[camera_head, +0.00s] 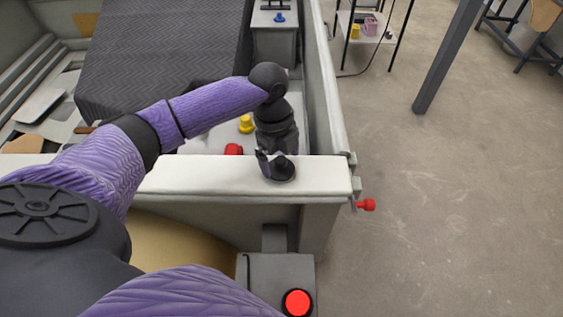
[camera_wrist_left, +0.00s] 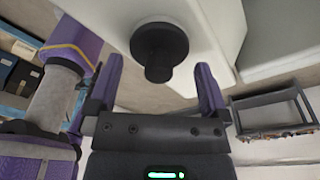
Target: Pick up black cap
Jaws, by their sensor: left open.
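The black cap (camera_wrist_left: 160,48) is a round dark disc with a narrower stub, on a pale surface in the left wrist view. In the head view the black cap (camera_head: 284,173) sits on the white ledge (camera_head: 215,174), partly hidden by my left gripper (camera_head: 270,160). My left gripper is open directly above the cap. In the left wrist view its two purple-lined fingers (camera_wrist_left: 159,72) stand apart, on either side of the cap's stub, with gaps visible. My right gripper is not in view.
Behind the ledge are a yellow cap (camera_head: 246,124) and a red cap (camera_head: 233,149). A blue cap (camera_head: 279,17) stands farther back. A red knob (camera_head: 368,204) sticks out at the ledge's right end. Open floor (camera_head: 450,220) lies to the right.

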